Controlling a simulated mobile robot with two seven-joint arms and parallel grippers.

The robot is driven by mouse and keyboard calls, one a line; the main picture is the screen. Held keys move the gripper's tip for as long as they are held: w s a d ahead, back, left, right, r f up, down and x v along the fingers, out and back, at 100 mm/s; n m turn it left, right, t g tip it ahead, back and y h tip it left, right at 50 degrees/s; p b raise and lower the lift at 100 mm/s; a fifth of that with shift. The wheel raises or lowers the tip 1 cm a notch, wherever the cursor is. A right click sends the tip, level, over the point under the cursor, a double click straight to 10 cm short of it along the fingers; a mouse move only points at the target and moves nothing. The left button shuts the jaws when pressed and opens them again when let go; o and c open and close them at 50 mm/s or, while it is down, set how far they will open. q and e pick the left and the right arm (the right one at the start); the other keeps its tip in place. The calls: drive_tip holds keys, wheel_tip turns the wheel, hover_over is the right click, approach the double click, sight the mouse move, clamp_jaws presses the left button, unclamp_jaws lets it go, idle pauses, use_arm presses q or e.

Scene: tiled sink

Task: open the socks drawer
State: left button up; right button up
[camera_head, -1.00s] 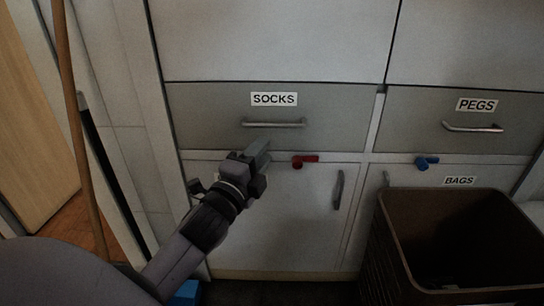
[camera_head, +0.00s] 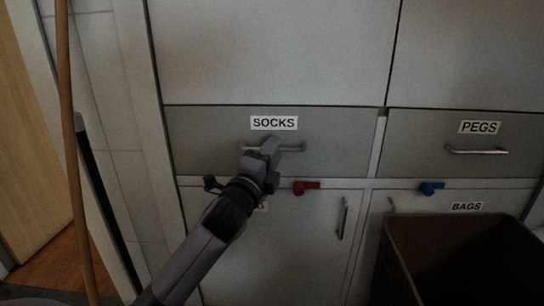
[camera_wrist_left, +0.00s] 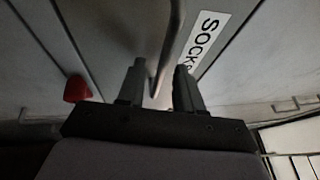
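The socks drawer (camera_head: 200,135) is a grey front with a white SOCKS label (camera_head: 274,123), and it looks closed. Its horizontal metal bar handle (camera_head: 296,148) is partly hidden behind my left gripper (camera_head: 270,146) in the head view. In the left wrist view, the handle (camera_wrist_left: 172,45) reaches down between the two spread fingers of my left gripper (camera_wrist_left: 160,88). The fingers look apart, with gaps beside the bar. The SOCKS label (camera_wrist_left: 207,40) shows beyond the right finger. My right gripper is not in view.
A red knob (camera_head: 306,187) and a blue knob (camera_head: 432,188) sit below the drawers. The PEGS drawer (camera_head: 400,150) is at the right. A brown bin (camera_head: 400,262) stands at lower right. A wooden pole (camera_head: 68,130) leans at the left.

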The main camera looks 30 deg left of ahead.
use_arm(q)
drive_tip(key=shift+w, duration=0.1)
drive_tip(key=shift+c, duration=0.3)
clamp_jaws()
idle(1.2)
